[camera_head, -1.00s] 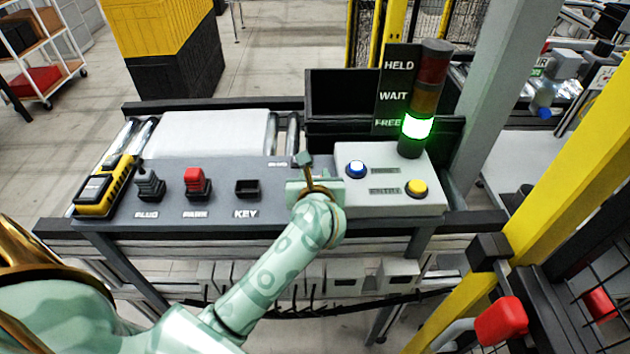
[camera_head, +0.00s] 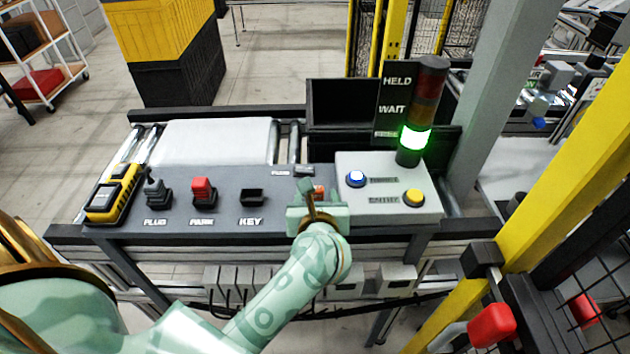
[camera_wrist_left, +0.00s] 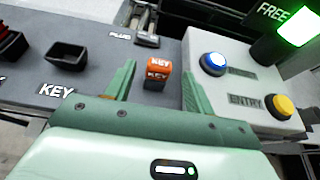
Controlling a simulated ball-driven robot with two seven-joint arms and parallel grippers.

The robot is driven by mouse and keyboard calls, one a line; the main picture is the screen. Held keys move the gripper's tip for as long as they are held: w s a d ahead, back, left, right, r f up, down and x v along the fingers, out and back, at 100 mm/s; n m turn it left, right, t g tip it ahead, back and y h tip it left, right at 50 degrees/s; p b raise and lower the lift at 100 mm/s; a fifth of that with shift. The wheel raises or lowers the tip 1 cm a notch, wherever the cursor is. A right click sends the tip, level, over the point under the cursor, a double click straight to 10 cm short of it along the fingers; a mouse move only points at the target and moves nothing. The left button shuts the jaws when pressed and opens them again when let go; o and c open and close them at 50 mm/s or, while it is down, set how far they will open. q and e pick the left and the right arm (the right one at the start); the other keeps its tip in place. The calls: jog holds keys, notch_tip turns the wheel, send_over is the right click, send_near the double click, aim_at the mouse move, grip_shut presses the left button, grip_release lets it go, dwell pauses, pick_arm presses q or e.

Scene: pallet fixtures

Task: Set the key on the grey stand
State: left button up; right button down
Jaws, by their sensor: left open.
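The key is an orange block marked KEY (camera_wrist_left: 156,72), standing on the grey panel (camera_head: 225,178). In the head view it shows as a small orange patch (camera_head: 319,190) behind my left gripper (camera_head: 318,205). In the wrist view my left gripper (camera_wrist_left: 158,80) is open, with its green fingers to either side of the key and no clear contact. An empty dark socket (camera_head: 251,196) labelled KEY is to the left; it also shows in the wrist view (camera_wrist_left: 67,57). I cannot tell which part is the grey stand. My right gripper is not in view.
A grey box with a blue button (camera_head: 356,179) and a yellow button (camera_head: 413,196) stands just right of the gripper. A dark piece (camera_head: 304,170) is behind the key. The light tower (camera_head: 415,138) glows green at FREE. Plug (camera_head: 157,192) and red park (camera_head: 203,190) pieces stand left.

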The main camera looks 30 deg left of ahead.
pick_arm(q)
jog(key=p+v, duration=0.1)
jog(key=v, duration=0.4)
jog(key=shift+s+d, duration=0.15)
jog(key=shift+s, duration=0.1)
